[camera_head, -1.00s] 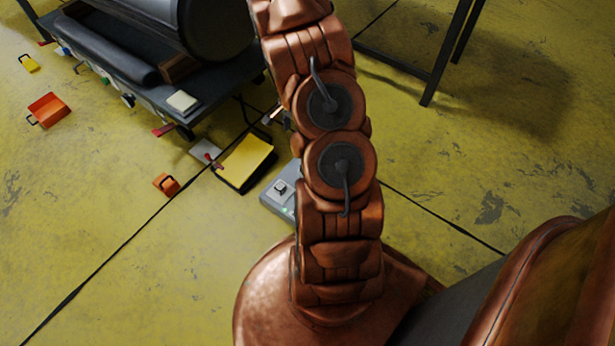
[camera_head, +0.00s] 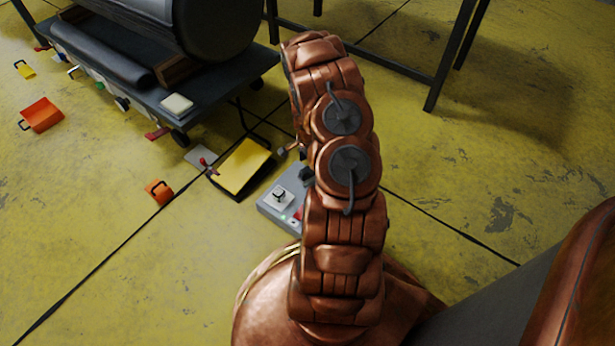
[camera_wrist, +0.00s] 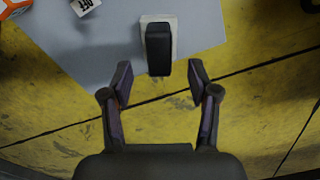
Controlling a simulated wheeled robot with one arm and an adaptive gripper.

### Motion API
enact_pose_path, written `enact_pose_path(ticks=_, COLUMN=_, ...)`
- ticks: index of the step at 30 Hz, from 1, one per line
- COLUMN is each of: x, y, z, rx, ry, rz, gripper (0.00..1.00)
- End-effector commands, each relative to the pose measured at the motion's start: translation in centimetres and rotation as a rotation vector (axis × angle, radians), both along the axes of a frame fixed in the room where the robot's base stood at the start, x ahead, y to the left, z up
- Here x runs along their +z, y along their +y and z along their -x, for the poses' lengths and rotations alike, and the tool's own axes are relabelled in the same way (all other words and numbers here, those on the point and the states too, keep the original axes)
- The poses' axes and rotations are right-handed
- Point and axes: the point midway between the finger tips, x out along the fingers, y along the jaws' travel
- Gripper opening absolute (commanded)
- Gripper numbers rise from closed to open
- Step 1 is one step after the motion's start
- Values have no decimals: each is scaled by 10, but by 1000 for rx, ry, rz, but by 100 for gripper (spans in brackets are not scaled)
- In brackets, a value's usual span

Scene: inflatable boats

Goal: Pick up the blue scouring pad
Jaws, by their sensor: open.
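I cannot make out a clearly blue scouring pad in either view. In the wrist view a dark upright block (camera_wrist: 158,48) on a pale square base rests on a grey panel (camera_wrist: 95,45); its colour is too dark to tell as blue. My gripper (camera_wrist: 160,76) is open and empty, with one finger on each side of the block's near end and no visible contact. In the head view my gripper is mostly hidden behind my arm, near a grey control box (camera_head: 268,204) on the floor.
A yellow-topped dark tray (camera_head: 240,168) lies left of the box. An orange piece (camera_head: 159,191) and an orange scoop-like object (camera_head: 41,114) lie on the floor. A low dark cart (camera_head: 215,84) carries a cylinder and a pale block (camera_head: 176,104). Floor at lower left is clear.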

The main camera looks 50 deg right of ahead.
Motion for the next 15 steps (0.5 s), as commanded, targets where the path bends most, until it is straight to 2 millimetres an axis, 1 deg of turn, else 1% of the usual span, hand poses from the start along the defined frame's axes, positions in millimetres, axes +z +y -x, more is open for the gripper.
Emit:
enact_pose_path(ticks=1, x=-8, y=0, z=0, rx=0, ry=1, rz=-1, gripper=60)
enact_pose_path(ticks=9, x=-43, y=3, z=0, rx=0, ry=2, rz=-2, gripper=60)
enact_pose_path(ticks=12, x=-47, y=3, z=0, rx=0, ry=0, rz=-2, gripper=60)
enact_pose_path(ticks=15, x=-46, y=3, z=0, rx=-1, ry=0, rz=-2, gripper=60)
